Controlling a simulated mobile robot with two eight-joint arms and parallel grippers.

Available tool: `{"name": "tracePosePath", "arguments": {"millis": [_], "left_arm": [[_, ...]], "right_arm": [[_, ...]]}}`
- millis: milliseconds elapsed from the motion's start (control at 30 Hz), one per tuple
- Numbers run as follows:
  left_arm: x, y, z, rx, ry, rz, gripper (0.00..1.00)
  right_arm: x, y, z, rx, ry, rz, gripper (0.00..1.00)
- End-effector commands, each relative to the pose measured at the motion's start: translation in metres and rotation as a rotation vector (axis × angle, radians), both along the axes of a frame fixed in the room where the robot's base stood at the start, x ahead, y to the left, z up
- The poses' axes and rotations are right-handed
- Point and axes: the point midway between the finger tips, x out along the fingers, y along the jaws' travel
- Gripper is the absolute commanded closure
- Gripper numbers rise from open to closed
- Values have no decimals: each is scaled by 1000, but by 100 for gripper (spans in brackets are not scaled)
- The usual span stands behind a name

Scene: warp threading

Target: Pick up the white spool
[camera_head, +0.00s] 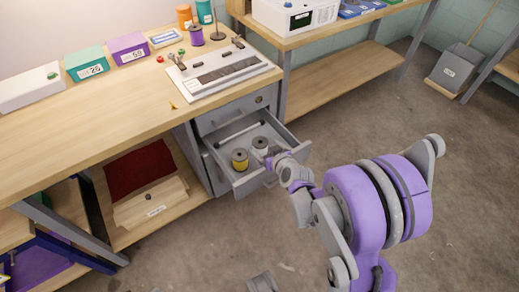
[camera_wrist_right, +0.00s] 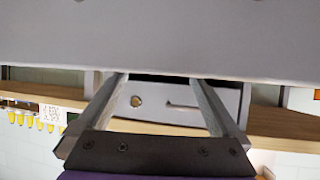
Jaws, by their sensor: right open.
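The white spool (camera_head: 260,145) stands in the open grey drawer (camera_head: 213,155), just right of and behind a yellow spool (camera_head: 239,158). My right gripper (camera_head: 272,160) is at the drawer's right side, close to the white spool, and partly overlaps it from the head. In the right wrist view the two fingers of my right gripper (camera_wrist_right: 160,90) are spread, with no spool seen between them. A broad grey surface fills the top of that view. My left gripper is not identifiable.
A closed drawer with a round lock (camera_head: 259,99) is above the open one. The wooden worktop (camera_head: 120,125) carries a loom-like device (camera_head: 222,72), labelled boxes and a purple spool (camera_head: 196,36).

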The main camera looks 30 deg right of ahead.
Motion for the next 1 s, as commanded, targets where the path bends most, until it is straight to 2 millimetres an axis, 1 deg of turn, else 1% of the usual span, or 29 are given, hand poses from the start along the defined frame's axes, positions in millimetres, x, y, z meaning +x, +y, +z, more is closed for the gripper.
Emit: {"name": "tracePosePath", "arguments": {"millis": [167, 400, 467, 700, 767, 800, 967, 1000], "left_arm": [[1, 0, -5, 0, 2, 0, 34], [2, 0, -19, 0, 6, 0, 34], [3, 0, -21, 0, 6, 0, 34], [3, 0, -20, 0, 6, 0, 34], [3, 0, -20, 0, 6, 0, 34], [3, 0, -20, 0, 6, 0, 34], [3, 0, -20, 0, 6, 0, 34], [3, 0, -20, 0, 6, 0, 34]], "right_arm": [[12, -1, -7, -1, 1, 0, 0], [43, -5, -24, 0, 1, 0, 0], [49, -6, -26, 0, 0, 0, 0], [51, -6, -26, 0, 0, 0, 0], [51, -6, -26, 0, 0, 0, 11], [51, -6, -26, 0, 0, 0, 18], [51, -6, -26, 0, 0, 0, 47], [51, -6, -26, 0, 0, 0, 54]]}}
